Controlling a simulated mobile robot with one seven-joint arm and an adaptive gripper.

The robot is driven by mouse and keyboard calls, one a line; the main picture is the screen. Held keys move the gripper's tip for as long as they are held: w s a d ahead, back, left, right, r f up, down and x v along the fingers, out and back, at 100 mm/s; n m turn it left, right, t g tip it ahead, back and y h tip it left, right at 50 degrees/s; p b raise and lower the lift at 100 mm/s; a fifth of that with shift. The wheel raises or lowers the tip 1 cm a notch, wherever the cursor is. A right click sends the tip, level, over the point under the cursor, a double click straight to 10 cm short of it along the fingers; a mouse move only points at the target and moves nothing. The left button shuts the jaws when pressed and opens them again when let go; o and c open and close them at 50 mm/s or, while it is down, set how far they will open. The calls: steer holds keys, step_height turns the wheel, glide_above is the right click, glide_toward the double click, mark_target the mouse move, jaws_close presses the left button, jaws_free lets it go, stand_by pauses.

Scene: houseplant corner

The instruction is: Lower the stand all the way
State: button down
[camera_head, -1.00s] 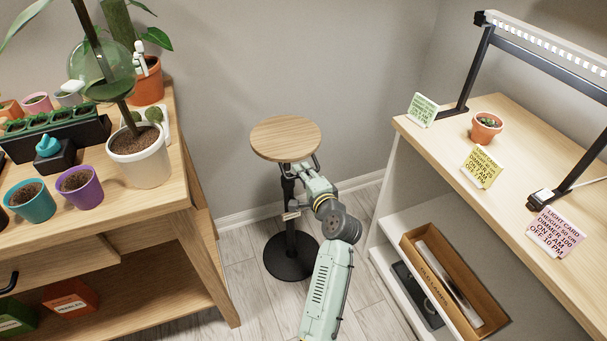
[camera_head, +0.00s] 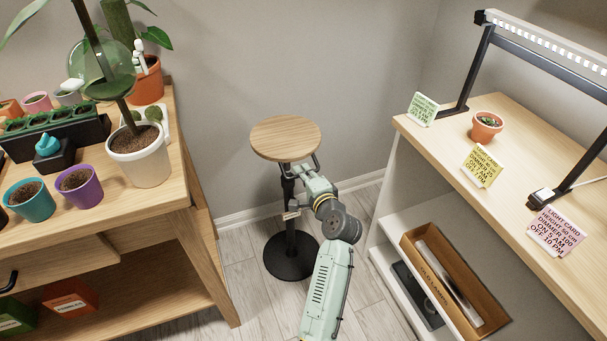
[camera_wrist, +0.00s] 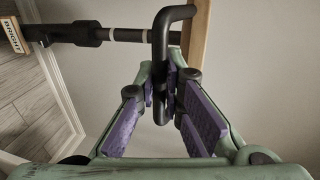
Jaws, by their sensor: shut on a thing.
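The stand has a round wooden top (camera_head: 286,138), a black post (camera_head: 289,195) and a round black base (camera_head: 291,258) on the floor. It stands upright between the two benches. In the wrist view its post (camera_wrist: 75,33) lies sideways, with a thinner rod bearing pale rings running to the edge of the wooden top (camera_wrist: 197,32). A bent black handle (camera_wrist: 160,45) hangs below the top. My gripper (camera_head: 308,168) is under the right side of the top. In the wrist view my gripper (camera_wrist: 166,85) has its purple-padded fingers shut on the handle.
A wooden bench (camera_head: 184,185) with potted plants is close on the left. A shelf unit (camera_head: 398,140) with light cards and a lamp frame is on the right. A small label (camera_head: 291,216) is on the post. The wall is behind; nothing stands on the top.

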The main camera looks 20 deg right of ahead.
step_height(320, 180, down, 15)
steer(key=b, duration=0.9)
steer(key=shift+r, duration=0.15)
steer(key=c, duration=1.7)
jaws_free()
steer(key=v, duration=1.2)
steer(key=shift+s, duration=0.1)
